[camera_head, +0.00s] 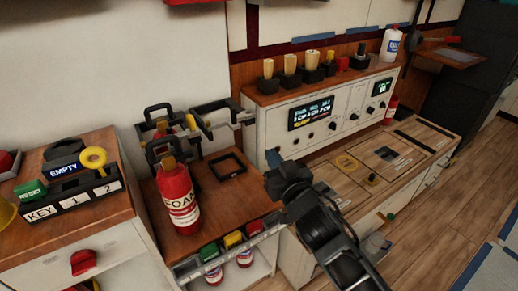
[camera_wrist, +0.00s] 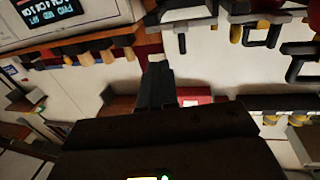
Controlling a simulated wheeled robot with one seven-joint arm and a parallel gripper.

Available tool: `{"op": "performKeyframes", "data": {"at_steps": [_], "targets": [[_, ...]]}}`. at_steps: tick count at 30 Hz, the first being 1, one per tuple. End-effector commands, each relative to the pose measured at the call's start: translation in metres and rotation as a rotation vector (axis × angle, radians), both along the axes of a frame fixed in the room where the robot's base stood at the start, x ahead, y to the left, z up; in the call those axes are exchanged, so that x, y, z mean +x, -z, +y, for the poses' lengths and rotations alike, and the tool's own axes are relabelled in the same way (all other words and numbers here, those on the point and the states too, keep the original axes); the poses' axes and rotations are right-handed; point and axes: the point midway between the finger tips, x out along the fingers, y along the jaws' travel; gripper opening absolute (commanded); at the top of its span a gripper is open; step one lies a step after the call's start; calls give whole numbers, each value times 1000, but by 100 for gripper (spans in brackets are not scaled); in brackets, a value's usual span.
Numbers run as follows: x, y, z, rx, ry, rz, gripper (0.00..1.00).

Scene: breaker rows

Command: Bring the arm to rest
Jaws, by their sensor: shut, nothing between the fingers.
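My arm (camera_head: 335,240) reaches up from the lower right in the head view, in front of the wooden counter and the white control console. My gripper (camera_head: 272,158) is at its upper end, beside the console's lower left front. In the wrist view my gripper (camera_wrist: 160,62) points up the picture, with its fingers together and nothing held. The fingers appear apart from the console and the shelves, though the exact gap cannot be told.
A red foam extinguisher (camera_head: 178,197) stands on the wooden shelf left of my arm, near black brackets (camera_head: 157,125). The console (camera_head: 290,128) carries a lit display (camera_head: 310,112). A key box (camera_head: 72,192) sits at far left. Wooden floor (camera_head: 440,215) is open at right.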

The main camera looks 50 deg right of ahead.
Motion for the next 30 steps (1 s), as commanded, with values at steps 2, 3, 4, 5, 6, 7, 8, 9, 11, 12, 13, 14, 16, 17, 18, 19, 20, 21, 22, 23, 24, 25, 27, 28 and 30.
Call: {"op": "performKeyframes", "data": {"at_steps": [2,3,4,5,6,7,8,9,11,12,13,14,16,17,18,19,20,21,22,23,24,25,27,28,30], "targets": [[-3,0,1,0,0,0,0],[-3,0,1,0,0,0,0],[-3,0,1,0,0,0,0],[-3,0,1,0,0,0,0],[-3,0,1,0,0,0,0],[-3,0,1,0,0,0,0],[-3,0,1,0,0,0,0],[-4,0,2,0,-2,1,0],[-7,2,7,0,-11,7,0],[-11,4,12,1,-22,13,0],[-15,7,18,3,-34,20,0],[-20,9,25,5,-49,28,0],[-36,16,45,9,-91,52,0],[-45,19,55,9,-113,63,0],[-57,22,69,12,-142,78,0],[-67,24,79,16,-165,88,0],[-77,25,90,17,-188,98,0],[-90,27,102,20,-215,112,0],[-100,27,111,21,-237,120,0],[-110,27,119,25,-257,130,0],[-124,26,130,28,-283,141,0],[-134,25,138,30,-302,150,0],[-157,21,155,37,-344,168,0],[-167,18,162,39,-362,175,0],[-191,11,176,45,-399,192,0]]}}
